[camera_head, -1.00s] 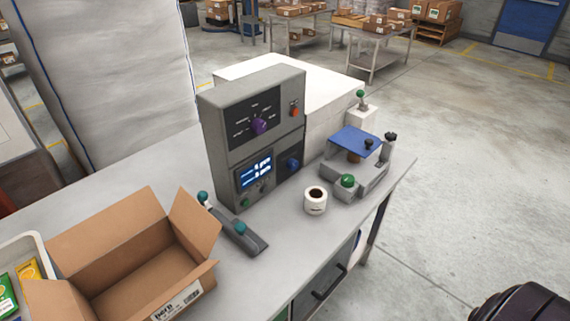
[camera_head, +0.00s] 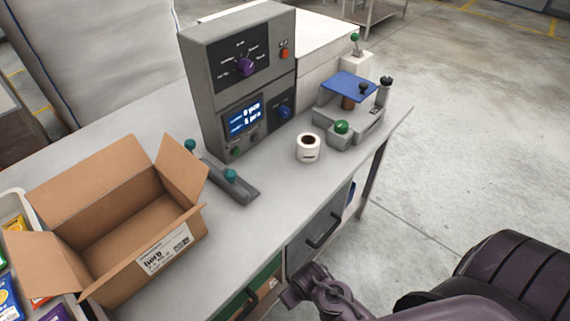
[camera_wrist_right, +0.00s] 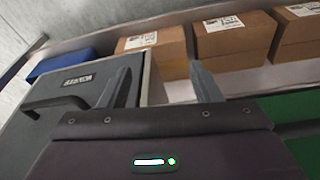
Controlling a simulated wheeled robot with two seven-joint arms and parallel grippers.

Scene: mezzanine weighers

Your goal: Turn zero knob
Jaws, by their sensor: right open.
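A grey control cabinet stands on the bench in the head view. Its upper panel has a purple knob (camera_head: 245,66) with a dial scale around it. Its lower panel has a lit display (camera_head: 244,118) and a blue knob (camera_head: 284,112) to the right of it. The labels are too small to read, so I cannot tell which knob is the zero knob. My right gripper (camera_wrist_right: 163,75) is open and empty in the right wrist view, by the bench's drawer front. My right arm shows low in the head view, below the bench top. My left gripper is out of view.
An open carton (camera_head: 130,215) stands at the bench's left. A two-handled grey fixture (camera_head: 228,180), a white roll (camera_head: 308,148) and a small device with a blue plate (camera_head: 349,85) stand near the cabinet. Boxes (camera_wrist_right: 233,38) sit on a shelf in the wrist view.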

